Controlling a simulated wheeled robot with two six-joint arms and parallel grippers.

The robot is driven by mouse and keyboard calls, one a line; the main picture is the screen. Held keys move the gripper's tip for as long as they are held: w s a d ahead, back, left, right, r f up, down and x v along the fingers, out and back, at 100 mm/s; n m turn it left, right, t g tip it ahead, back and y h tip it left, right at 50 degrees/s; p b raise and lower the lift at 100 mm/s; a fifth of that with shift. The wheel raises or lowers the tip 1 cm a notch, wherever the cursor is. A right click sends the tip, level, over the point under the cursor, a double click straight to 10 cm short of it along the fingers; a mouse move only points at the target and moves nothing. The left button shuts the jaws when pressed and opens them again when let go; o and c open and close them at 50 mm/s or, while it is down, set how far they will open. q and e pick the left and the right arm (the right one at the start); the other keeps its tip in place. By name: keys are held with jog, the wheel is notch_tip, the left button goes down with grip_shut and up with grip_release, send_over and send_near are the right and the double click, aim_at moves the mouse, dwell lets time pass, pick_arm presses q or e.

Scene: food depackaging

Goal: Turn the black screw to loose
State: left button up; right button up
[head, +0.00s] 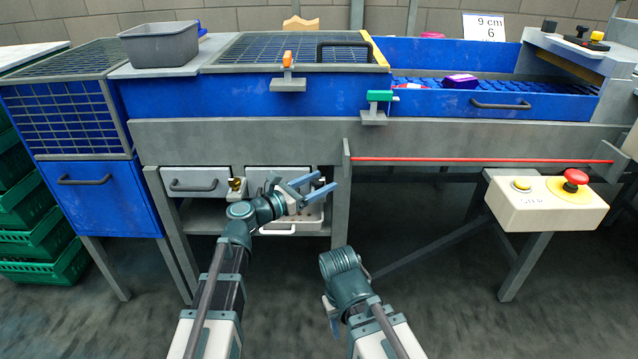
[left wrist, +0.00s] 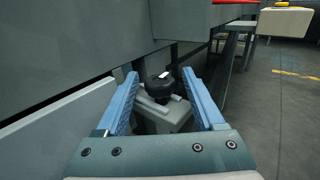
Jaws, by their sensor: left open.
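The black screw (left wrist: 159,86) shows in the left wrist view as a dark round knob on top of a grey block (left wrist: 165,116), with a small white mark on it. In the left wrist view my left gripper (left wrist: 160,73) is open. Its two blue fingers stand to either side of the screw, with gaps visible, and I see no contact. My right gripper (head: 334,322) is mostly hidden behind its own wrist, low in the head view; only some blue shows.
The grey machine frame (head: 240,133) runs above my left gripper. White drawers (head: 195,182) and a brass-coloured fitting (head: 236,188) lie to its left. A grey leg (head: 341,215) stands close to its right. A control box (head: 545,208) with a red button is at the right.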

pick_arm(q)
grip_shut()
jog(key=shift+s, duration=0.1)
dwell(0.3)
jog(key=n+t+y, duration=0.3)
jog(key=shift+s, duration=0.1)
jog(key=shift+w+n+t+y, duration=0.1)
jog(key=shift+n+t+y, duration=0.9)
jog(key=shift+y, duration=0.8)
jog(key=shift+w+n+t+y, duration=0.1)
jog(key=shift+n+t+y, duration=0.5)
jog(key=shift+n+y, duration=1)
jog(key=shift+a+y, duration=0.1)
jog(key=shift+y, duration=0.3)
grip_release()
